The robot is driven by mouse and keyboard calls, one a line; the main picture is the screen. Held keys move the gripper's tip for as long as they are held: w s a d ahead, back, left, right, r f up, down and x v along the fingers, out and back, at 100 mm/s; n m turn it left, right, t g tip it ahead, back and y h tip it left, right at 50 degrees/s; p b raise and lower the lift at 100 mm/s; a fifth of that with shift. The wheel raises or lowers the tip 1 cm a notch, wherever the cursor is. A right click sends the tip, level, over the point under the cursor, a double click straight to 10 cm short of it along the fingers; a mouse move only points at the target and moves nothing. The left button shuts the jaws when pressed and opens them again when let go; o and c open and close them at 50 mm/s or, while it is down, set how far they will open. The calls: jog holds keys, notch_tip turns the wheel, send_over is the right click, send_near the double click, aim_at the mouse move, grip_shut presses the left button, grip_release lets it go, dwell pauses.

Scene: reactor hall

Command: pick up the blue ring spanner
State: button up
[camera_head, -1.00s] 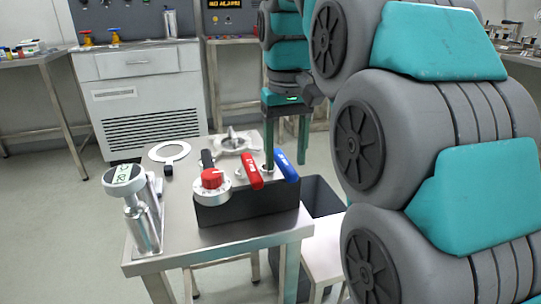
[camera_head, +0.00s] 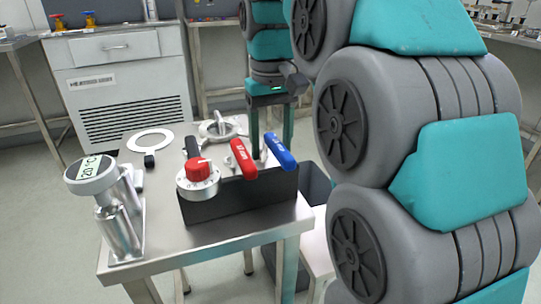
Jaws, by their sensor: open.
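The blue ring spanner (camera_head: 279,150) stands in a dark rack (camera_head: 240,198) on the small steel table, its blue handle tilted up at the rack's right end. Its lower part is hidden in the rack. A red-handled spanner (camera_head: 243,158) stands just left of it. My gripper (camera_head: 271,148) points down with its two teal fingers apart and empty. The fingers show behind the blue and red handles, and their tips are partly hidden there. I cannot tell whether they touch anything.
On the same table (camera_head: 215,236) are a red-knobbed dial (camera_head: 198,172), a black handle (camera_head: 192,146), a digital gauge (camera_head: 92,174) on a metal stand, a white ring (camera_head: 150,140) and a metal handwheel part (camera_head: 222,128). A dark bin (camera_head: 316,184) stands right of the table.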

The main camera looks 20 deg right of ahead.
jog(key=shift+d+f, duration=0.15)
jog(key=shift+f, duration=1.8)
grip_shut()
